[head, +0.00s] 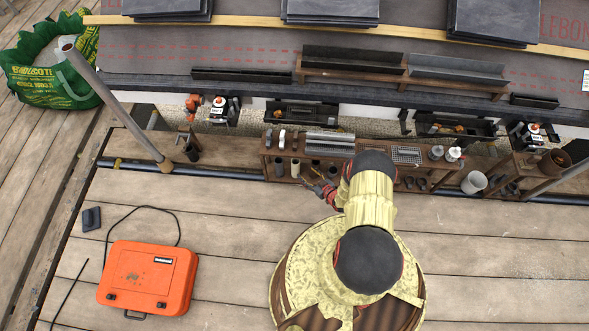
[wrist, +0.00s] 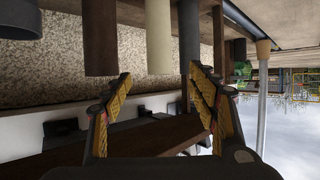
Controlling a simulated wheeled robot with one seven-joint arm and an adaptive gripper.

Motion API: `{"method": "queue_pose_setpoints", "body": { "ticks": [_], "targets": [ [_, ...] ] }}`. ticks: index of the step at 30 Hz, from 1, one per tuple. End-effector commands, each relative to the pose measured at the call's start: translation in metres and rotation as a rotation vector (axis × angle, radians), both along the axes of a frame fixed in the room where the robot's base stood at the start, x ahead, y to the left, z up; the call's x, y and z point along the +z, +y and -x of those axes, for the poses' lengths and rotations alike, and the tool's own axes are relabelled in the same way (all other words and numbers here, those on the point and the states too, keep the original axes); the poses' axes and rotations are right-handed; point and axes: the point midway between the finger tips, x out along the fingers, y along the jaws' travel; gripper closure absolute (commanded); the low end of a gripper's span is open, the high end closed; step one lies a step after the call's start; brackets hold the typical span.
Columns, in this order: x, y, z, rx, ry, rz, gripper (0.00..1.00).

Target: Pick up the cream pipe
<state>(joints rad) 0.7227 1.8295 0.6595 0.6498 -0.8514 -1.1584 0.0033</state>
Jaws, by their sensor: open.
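The cream pipe (head: 295,168) stands at the front of the low wooden workbench in the head view, between darker pipes. In the wrist view the cream pipe (wrist: 159,36) hangs in from the top edge, with a brown pipe (wrist: 100,38) to its left and a dark grey pipe (wrist: 188,42) close on its right. My gripper (head: 309,180) is by the bench front, near the pipes. In the wrist view my gripper (wrist: 160,86) is open and empty, with its yellow-padded fingers spread to either side of the cream pipe's line. The pipe's end appears just short of the space between the fingertips.
The workbench (head: 262,160) carries tools and boxes. A leaning grey pole (head: 110,103) and a green sack (head: 50,75) are at the left. An orange case (head: 148,278) lies on the plank deck. The deck right of my base is clear.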

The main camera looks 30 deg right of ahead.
Motion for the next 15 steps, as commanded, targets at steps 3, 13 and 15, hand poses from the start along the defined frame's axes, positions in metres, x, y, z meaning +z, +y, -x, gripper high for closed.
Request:
{"method": "queue_pose_setpoints", "body": {
  "ticks": [3,13,15],
  "targets": [
    [0.001,0.001,-0.012,0.002,-0.022,0.000,0.41],
    [-0.020,0.007,-0.058,0.001,-0.019,-0.001,0.41],
    [-0.021,0.007,-0.062,-0.001,-0.019,-0.001,0.41]
  ]
}}
